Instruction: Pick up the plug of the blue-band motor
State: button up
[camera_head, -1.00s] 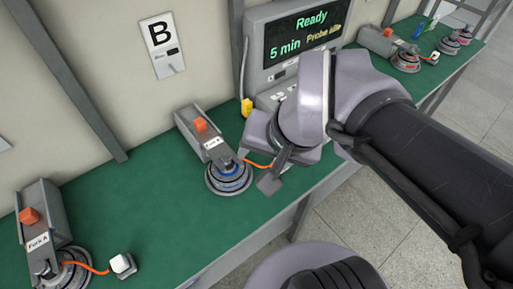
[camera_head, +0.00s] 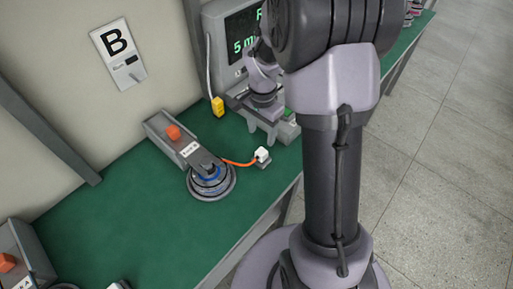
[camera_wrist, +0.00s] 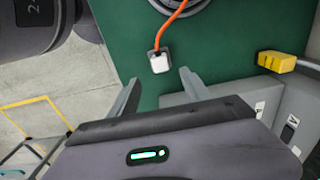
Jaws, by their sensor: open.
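The blue-band motor (camera_head: 210,181) sits on the green bench in the head view, clamped under a grey fixture with an orange block. Its orange cable runs right to a white plug (camera_head: 262,154), which rests in a small grey holder near the bench's front edge. In the wrist view the plug (camera_wrist: 159,62) lies just beyond my fingertips, slightly left of the middle between them. My gripper (camera_head: 263,135) is open and empty, its two fingers (camera_wrist: 158,78) apart. It is beside the plug, toward the display unit, and not touching it as far as I can see.
The display unit (camera_head: 237,45) stands behind my gripper, partly hidden by my arm. Another fixture (camera_head: 20,255) is at the lower left. Green bench (camera_head: 105,215) between is clear.

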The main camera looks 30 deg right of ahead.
jog(key=b, duration=0.1)
send_over(262, 151)
jog(key=f, duration=0.5)
jog(key=shift+a, duration=0.2)
notch_tip(262, 151, down, 6)
jog(key=b, duration=0.3)
jog(key=shift+d+f, duration=0.1)
jog(key=shift+r, duration=0.2)
jog(key=shift+c, duration=0.7)
grip_shut()
